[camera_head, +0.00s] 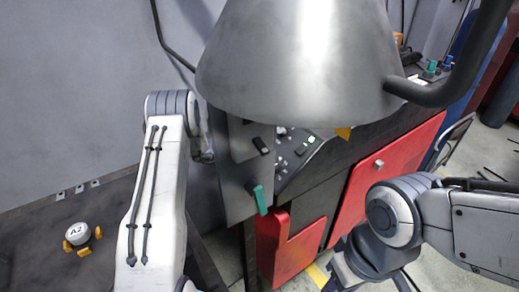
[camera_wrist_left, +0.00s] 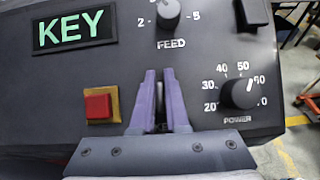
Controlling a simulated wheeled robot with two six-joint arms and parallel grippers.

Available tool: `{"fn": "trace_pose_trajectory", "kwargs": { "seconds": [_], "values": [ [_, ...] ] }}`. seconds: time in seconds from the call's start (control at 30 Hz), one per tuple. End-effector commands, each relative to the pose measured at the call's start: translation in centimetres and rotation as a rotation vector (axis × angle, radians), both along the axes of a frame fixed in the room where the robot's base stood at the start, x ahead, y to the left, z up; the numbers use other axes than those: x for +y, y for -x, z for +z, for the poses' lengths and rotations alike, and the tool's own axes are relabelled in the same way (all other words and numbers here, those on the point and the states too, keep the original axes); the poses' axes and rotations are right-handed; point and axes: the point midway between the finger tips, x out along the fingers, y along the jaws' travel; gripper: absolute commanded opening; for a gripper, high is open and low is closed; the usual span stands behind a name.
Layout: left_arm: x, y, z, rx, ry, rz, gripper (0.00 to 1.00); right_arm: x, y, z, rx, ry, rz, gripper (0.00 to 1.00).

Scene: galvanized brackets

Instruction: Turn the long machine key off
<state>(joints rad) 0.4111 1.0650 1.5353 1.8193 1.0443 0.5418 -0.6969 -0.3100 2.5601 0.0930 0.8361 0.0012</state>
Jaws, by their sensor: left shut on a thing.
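In the left wrist view my left gripper (camera_wrist_left: 159,76) has its two purple fingers pressed close at the machine's dark control panel (camera_wrist_left: 130,55). They are shut on a narrow grey piece, the long machine key (camera_wrist_left: 160,97), which shows only as a sliver between them. Its turn angle cannot be read. A lit green KEY display (camera_wrist_left: 74,29) sits at the upper left of the panel. My right arm is at the right there, with no right fingertips clearly visible.
A red square button (camera_wrist_left: 99,105) is left of the fingers. The FEED knob (camera_wrist_left: 160,14) is above, and the POWER knob (camera_wrist_left: 242,93) is right. In the head view a large grey metal hood (camera_head: 300,70) overhangs the machine. A round A2 object (camera_head: 78,234) stands at left.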

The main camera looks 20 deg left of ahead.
Motion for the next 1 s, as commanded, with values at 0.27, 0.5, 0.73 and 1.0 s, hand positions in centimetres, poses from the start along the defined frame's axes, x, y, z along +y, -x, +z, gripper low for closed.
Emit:
{"fn": "trace_pose_trajectory", "kwargs": {
  "seconds": [0.27,0.5,0.73,1.0],
  "values": [
    [0.14,-0.05,0.00,0.015,0.017,0.032,0.00,0.01,0.00,-0.31,0.000,0.000,0.000,0.42],
    [0.15,-0.05,0.03,0.015,0.017,0.032,0.00,0.00,0.00,-0.29,0.000,0.000,0.000,0.42],
    [0.11,-0.06,0.03,0.014,0.018,0.031,0.42,0.00,0.00,-0.29,0.000,0.000,0.000,0.42],
    [0.22,0.11,0.06,0.014,0.018,0.030,0.42,0.00,0.00,-0.44,0.000,0.000,0.000,0.42]
  ]
}}
